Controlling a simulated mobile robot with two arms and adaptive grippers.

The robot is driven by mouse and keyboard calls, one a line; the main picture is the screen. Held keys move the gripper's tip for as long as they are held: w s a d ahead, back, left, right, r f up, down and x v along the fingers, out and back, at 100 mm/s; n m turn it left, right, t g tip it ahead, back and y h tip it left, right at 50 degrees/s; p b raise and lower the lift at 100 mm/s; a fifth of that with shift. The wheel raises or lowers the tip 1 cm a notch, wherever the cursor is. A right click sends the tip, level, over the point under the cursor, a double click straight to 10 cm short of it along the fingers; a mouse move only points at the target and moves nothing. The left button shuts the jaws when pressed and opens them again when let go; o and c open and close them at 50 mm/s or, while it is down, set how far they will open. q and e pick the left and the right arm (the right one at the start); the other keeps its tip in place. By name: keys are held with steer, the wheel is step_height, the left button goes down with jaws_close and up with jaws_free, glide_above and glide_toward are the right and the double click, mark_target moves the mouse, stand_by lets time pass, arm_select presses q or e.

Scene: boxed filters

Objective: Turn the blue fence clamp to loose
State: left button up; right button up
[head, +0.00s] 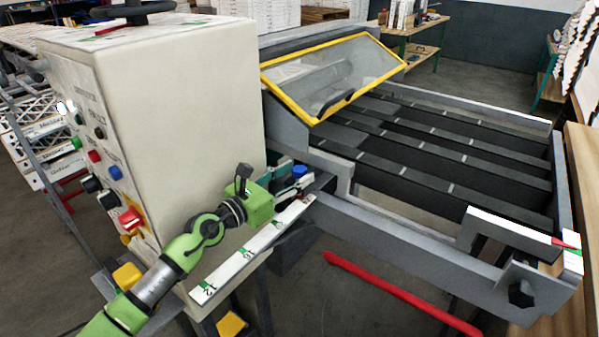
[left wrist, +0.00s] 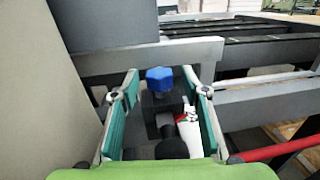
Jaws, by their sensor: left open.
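The blue fence clamp (head: 299,171) is a small blue knob on a dark block beside the machine, at the far end of a white ruler strip. In the left wrist view the blue clamp knob (left wrist: 159,78) lies between and a little beyond my open fingers. My left gripper (head: 292,176) reaches in from the left, with its fingers around the knob area. In the left wrist view my left gripper (left wrist: 163,92) has its two teal-padded fingers apart, one on each side of the knob, with gaps on both sides. My right gripper is not in view.
A white control box (head: 185,100) with several buttons stands close to my left arm. A white scale strip (head: 250,252) runs below the arm. A yellow-framed clear guard (head: 332,75) is above the dark slatted bed. A red bar (head: 400,293) lies low in front.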

arm_select(q)
steer(key=shift+w+d, duration=0.4)
steer(key=shift+w, duration=0.1)
steer(key=shift+w+d+f, duration=0.1)
steer(key=shift+w+d, duration=0.2)
steer(key=shift+w, duration=0.05)
steer(key=c, duration=1.1)
steer(key=shift+r+p, duration=0.2)
steer(key=shift+p, duration=0.15)
steer(key=shift+c, duration=0.2)
steer(key=p, duration=0.2)
steer(key=n+t+y+p, duration=0.1)
steer(key=p, duration=0.2)
steer(key=shift+r, duration=0.3)
steer(key=shift+f+n+t+y+p, duration=0.3)
steer(key=shift+y+p, duration=0.1)
steer(key=shift+p, duration=0.3)
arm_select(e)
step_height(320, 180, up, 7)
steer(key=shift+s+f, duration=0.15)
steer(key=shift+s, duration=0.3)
